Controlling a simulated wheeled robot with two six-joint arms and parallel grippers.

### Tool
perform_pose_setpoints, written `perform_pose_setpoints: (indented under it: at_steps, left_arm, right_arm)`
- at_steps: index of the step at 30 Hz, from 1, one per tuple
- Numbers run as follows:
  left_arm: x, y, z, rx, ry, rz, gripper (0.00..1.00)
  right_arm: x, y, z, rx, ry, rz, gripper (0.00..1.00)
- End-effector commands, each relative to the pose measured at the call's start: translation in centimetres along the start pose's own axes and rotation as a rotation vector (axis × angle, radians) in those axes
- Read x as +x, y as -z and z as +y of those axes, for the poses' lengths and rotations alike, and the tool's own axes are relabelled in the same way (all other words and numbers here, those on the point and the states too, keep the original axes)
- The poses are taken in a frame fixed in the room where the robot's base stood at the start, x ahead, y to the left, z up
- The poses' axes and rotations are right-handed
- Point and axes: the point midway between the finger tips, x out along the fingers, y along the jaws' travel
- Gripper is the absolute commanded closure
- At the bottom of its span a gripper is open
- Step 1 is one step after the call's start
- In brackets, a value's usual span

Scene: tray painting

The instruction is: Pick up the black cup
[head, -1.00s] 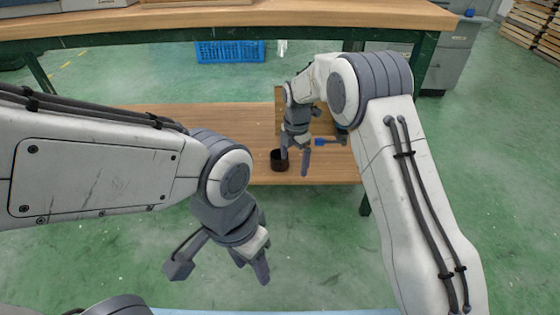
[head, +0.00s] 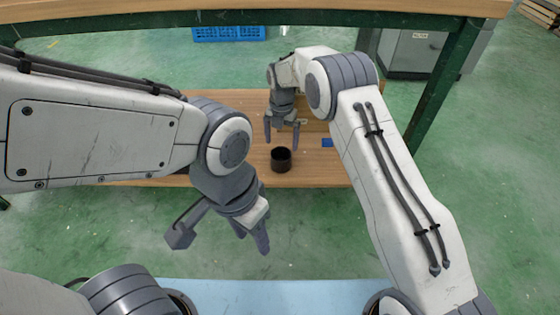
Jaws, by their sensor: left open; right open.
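The black cup (head: 281,164) stands upright on the low wooden shelf (head: 330,172), near its front edge, with its open mouth facing up. My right gripper (head: 281,143) is open with its fingers pointing down, just above and beyond the cup in the picture. Its fingertips show one to each side of the cup's upper outline, and no finger crosses the cup. I cannot tell whether they touch it. My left gripper (head: 251,242) is open and empty, nearer to me, over the floor in front of the shelf.
The wooden tabletop (head: 300,12) with its dark green legs spans above the shelf. A small blue item (head: 327,142) lies right of the cup. A blue crate (head: 228,33) and a grey cabinet (head: 415,55) stand behind. The green floor (head: 480,190) is clear at right.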

Motion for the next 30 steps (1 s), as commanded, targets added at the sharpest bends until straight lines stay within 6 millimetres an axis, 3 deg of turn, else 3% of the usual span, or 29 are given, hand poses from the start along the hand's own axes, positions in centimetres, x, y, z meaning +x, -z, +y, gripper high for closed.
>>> perform_pose_setpoints:
  at_steps: [1, 3, 10, 21, 29, 30]
  left_arm:
    - [1.1, -0.1, -0.1, 0.000, 0.000, 0.000, 0.50]
    - [1.7, -0.1, -0.1, 0.000, 0.000, 0.000, 0.50]
    - [2.6, -0.1, -0.2, 0.000, 0.000, 0.000, 0.50]
    - [6.7, -0.4, -0.5, 0.000, 0.000, 0.000, 0.50]
    - [6.6, -0.4, -0.5, 0.000, 0.000, 0.000, 0.50]
    - [6.6, -0.4, -0.5, 0.000, 0.000, 0.000, 0.50]
  right_arm:
    - [1.6, 0.0, -0.1, 0.002, 0.002, 0.002, 0.00]
    - [2.6, 0.0, -0.1, 0.003, 0.002, 0.002, 0.00]
    - [3.9, 0.0, 0.1, 0.001, 0.000, 0.000, 0.00]
    - [8.3, 0.0, 0.4, -0.001, 0.001, 0.001, 0.00]
    - [8.3, 0.0, 0.4, -0.001, 0.000, 0.000, 0.00]
    - [8.3, 0.0, 0.4, -0.001, 0.000, 0.000, 0.11]
